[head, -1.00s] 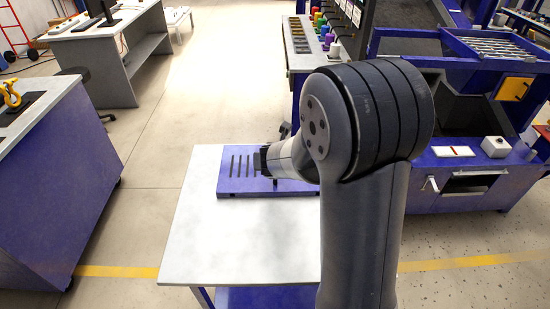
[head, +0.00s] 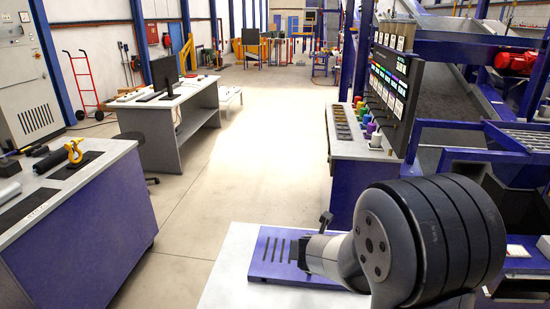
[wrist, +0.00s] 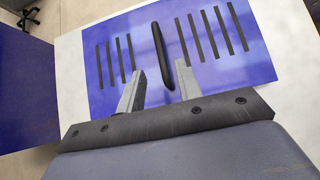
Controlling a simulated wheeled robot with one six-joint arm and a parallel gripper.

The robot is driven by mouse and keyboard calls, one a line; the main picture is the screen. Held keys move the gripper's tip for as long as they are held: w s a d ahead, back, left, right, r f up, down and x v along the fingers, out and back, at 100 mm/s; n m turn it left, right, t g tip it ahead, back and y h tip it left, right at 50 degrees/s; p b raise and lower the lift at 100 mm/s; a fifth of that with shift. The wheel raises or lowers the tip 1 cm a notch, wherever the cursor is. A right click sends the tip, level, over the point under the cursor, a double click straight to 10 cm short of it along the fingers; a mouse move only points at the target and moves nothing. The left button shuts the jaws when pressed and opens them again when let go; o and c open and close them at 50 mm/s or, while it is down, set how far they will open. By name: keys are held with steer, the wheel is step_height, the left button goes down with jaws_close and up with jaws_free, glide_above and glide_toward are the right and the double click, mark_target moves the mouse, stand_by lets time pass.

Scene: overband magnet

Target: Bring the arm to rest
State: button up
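My gripper (wrist: 158,86) is open in the wrist view, its two grey fingers apart with nothing held between them. It is above a blue slotted board (wrist: 112,92) on a white-topped table (wrist: 72,62). A dark rounded bar (wrist: 162,58) shows on the board, just beyond the fingertips, between two groups of dark slots. In the head view my arm is bent over the table, and the blue board (head: 268,262) shows left of the wrist. The fingers are hidden there.
A blue bench (head: 80,225) with a yellow-handled tool (head: 75,150) stands at left. A desk with a monitor (head: 165,75) is behind. A panel with coloured knobs (head: 372,125) and blue machinery stand at right. Open floor (head: 260,150) lies between.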

steer(key=b+x, duration=0.2)
steer(key=x, duration=0.8)
steer(key=shift+s+b, duration=0.15)
steer(key=shift+b, duration=0.15)
steer(key=shift+r+p, duration=0.8)
steer(key=shift+r, duration=0.15)
